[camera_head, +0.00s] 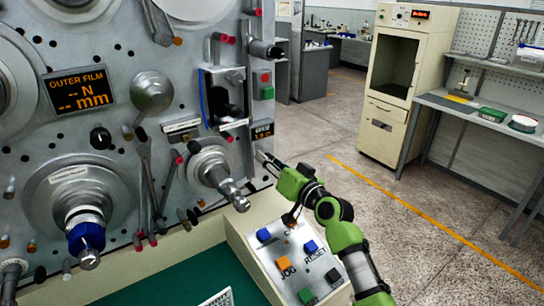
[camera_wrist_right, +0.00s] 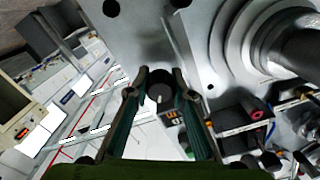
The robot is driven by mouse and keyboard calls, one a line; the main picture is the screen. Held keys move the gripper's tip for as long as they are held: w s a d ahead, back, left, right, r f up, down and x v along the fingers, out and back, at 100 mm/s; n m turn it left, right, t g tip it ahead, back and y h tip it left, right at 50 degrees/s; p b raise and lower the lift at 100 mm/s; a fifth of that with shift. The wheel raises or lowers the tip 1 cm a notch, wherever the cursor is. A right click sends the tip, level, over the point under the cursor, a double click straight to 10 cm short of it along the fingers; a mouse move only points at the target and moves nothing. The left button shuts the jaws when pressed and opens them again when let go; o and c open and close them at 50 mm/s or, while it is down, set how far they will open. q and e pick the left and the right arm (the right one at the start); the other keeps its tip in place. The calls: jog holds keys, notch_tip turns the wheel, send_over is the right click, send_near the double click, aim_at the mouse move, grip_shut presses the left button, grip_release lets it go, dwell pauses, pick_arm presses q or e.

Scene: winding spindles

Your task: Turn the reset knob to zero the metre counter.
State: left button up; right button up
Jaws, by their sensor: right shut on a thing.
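The metre counter (camera_head: 262,130) is a small dark display with orange digits on the right edge of the machine's grey panel. It also shows in the right wrist view (camera_wrist_right: 176,117), partly hidden by a finger. The reset knob (camera_wrist_right: 160,91) is a small round black knob with a pale mark, between the fingertips in the wrist view. In the head view I cannot make it out behind the fingers. My right gripper (camera_head: 266,160) reaches the panel just below the counter. Its fingers (camera_wrist_right: 158,80) are shut on the knob, one on each side. My left gripper is not in view.
A control box with a RESET button (camera_head: 311,247) and an orange JOG button (camera_head: 283,263) sits below my right arm. A metal spindle (camera_head: 222,180) sticks out left of the gripper. The floor (camera_head: 420,200) to the right is open.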

jog(key=shift+r+m, duration=0.15)
jog(key=shift+m, duration=0.65)
jog(key=shift+m+p, duration=0.45)
jog(key=shift+m, duration=0.25)
jog(key=m+p, duration=0.2)
jog(key=m, duration=0.1)
jog(key=shift+m, duration=0.3)
jog(key=m+p, duration=0.1)
jog(key=m, duration=0.2)
jog(key=shift+a+p, duration=0.1)
jog(key=shift+p, duration=0.3)
jog(key=shift+m+p, duration=0.3)
jog(key=shift+m, duration=0.8)
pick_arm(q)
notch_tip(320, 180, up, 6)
pick_arm(e)
jog(key=shift+f, duration=0.2)
